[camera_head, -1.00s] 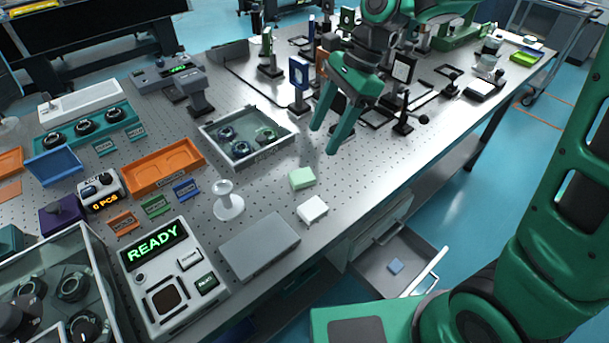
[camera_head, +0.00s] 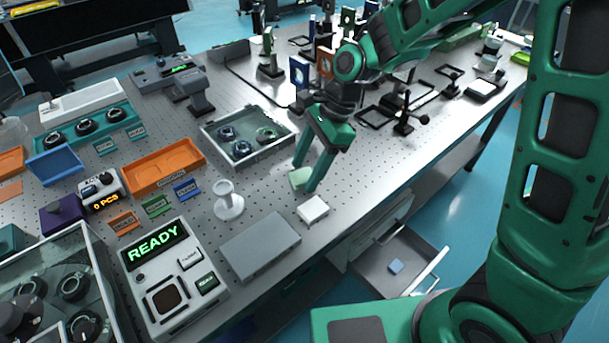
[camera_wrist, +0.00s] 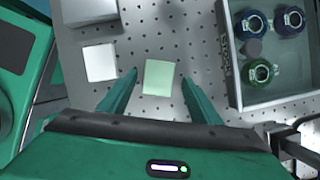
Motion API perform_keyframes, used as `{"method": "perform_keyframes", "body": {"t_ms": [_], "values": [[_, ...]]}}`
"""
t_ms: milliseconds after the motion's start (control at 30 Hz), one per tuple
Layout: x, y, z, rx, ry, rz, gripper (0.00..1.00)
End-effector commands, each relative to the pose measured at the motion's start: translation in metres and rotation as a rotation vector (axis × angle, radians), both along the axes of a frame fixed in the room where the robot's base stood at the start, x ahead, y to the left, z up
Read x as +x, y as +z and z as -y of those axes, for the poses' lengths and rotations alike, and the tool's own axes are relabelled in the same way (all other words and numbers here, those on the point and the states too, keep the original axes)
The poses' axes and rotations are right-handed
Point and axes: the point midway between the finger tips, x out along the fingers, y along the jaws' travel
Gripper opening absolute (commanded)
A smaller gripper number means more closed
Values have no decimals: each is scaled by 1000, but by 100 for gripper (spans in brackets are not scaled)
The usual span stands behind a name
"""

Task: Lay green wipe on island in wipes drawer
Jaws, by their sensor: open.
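The green wipe (camera_wrist: 158,77) lies flat on the island table (camera_head: 345,199) as a pale green square, and in the head view (camera_head: 297,178) it is partly hidden by my fingers. My gripper (camera_head: 303,179) points down at it, open, with one finger on each side. In the wrist view the wipe sits between the spread fingertips (camera_wrist: 159,76), apart from both. The wipes drawer (camera_head: 372,268) is pulled open below the table's front edge, with a blue wipe (camera_head: 396,266) inside and bare floor around it.
A grey box (camera_head: 260,246), a white spool-shaped stand (camera_head: 228,203) and a glass-walled tray (camera_head: 247,140) with ringed optics stand nearby on the perforated table.

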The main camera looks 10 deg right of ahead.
Motion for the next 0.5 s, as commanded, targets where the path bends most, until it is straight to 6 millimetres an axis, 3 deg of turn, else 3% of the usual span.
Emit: {"method": "perform_keyframes", "body": {"t_ms": [200,400,500], "values": [[0,-1,0,0,0,0,58],[0,0,0,0,0,0,14],[0,0,0,0,0,0,11]]}}
